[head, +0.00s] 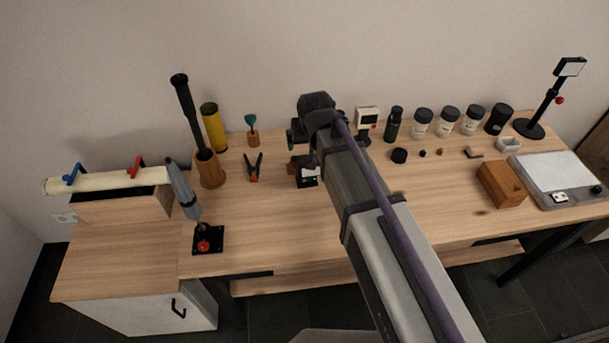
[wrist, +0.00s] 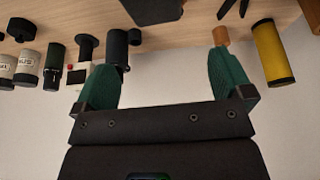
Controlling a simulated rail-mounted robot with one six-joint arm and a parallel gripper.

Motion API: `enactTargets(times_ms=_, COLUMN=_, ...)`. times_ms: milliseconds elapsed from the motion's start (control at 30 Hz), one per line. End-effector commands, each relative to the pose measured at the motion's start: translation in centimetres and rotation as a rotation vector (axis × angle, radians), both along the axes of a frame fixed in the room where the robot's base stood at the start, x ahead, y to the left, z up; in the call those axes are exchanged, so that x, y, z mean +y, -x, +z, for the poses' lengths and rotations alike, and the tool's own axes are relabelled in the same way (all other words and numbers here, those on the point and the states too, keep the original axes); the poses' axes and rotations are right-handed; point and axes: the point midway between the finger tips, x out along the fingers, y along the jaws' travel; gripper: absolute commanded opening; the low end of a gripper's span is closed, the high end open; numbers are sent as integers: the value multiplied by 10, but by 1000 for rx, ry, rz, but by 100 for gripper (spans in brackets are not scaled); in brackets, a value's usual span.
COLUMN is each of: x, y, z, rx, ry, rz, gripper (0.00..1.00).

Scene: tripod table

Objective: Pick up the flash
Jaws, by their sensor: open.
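A small black block with a white face (head: 307,177), which looks like the flash, stands on the table in the head view, just below my gripper (head: 301,148). My arm hides part of its surroundings. In the wrist view a dark block (wrist: 152,9), probably the same thing, is cut off by the top edge, beyond and between the fingertips. My gripper (wrist: 162,63) is open, its two green fingers wide apart, with nothing between them. The fingers do not appear to touch the block.
A cream device (head: 367,118) and a dark bottle (head: 393,124) stand right of my gripper. An orange-tipped clamp (head: 254,168), a wooden cup (head: 252,138) and a yellow cylinder (head: 213,127) are to the left. A wooden box (head: 502,184) lies right. The table front is mostly clear.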

Motion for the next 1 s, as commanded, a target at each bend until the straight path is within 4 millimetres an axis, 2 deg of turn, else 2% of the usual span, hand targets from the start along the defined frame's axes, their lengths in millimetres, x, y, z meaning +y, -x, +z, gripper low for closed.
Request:
enactTargets(times_ms=33, x=1, y=-4, z=-17, rx=0, ry=0, rz=0, gripper=98)
enactTargets(times_ms=167, x=2, y=-14, z=-44, rx=1, ry=0, rz=-1, gripper=98)
enactTargets(times_ms=400, x=3, y=-19, z=-51, rx=2, ry=1, rz=-1, gripper=98)
enactTargets(times_ms=633, x=2, y=-31, z=-95, rx=2, ry=1, rz=-1, gripper=98)
enactTargets(times_ms=700, x=3, y=-34, z=-100, rx=3, ry=1, rz=-1, gripper=98)
enactTargets(times_ms=900, x=3, y=-34, z=-95, rx=3, ry=1, rz=-1, gripper=98)
enactTargets(times_ms=1000, x=3, y=-34, z=-95, rx=3, ry=1, rz=-1, gripper=89)
